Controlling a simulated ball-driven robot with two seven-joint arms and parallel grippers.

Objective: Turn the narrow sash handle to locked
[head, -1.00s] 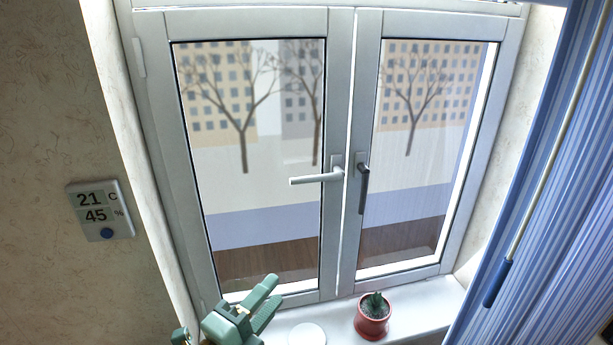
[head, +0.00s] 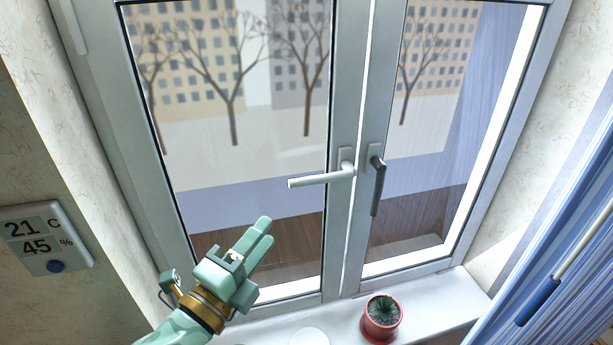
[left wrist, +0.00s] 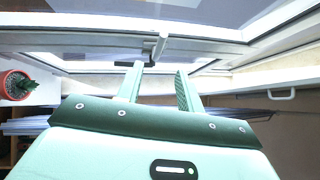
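The narrow right sash carries a dark grey handle (head: 377,185) that points down, tilted slightly. It also shows as a dark bar in the left wrist view (left wrist: 131,68), partly behind a finger. The wider left sash carries a white handle (head: 322,179) lying near horizontal and pointing left; it shows pale in the left wrist view (left wrist: 160,46). My left gripper (head: 264,232) is in front of the left pane, below and left of both handles, touching neither. Its fingers (left wrist: 160,80) stand apart with nothing between them. My right gripper is not in view.
A red pot with a plant (head: 381,319) and a white round disc (head: 309,337) stand on the sill (head: 345,318). A blue curtain (head: 560,240) with a rod (head: 540,300) hangs at the right. A thermometer display (head: 45,240) is on the left wall. Space before the handles is clear.

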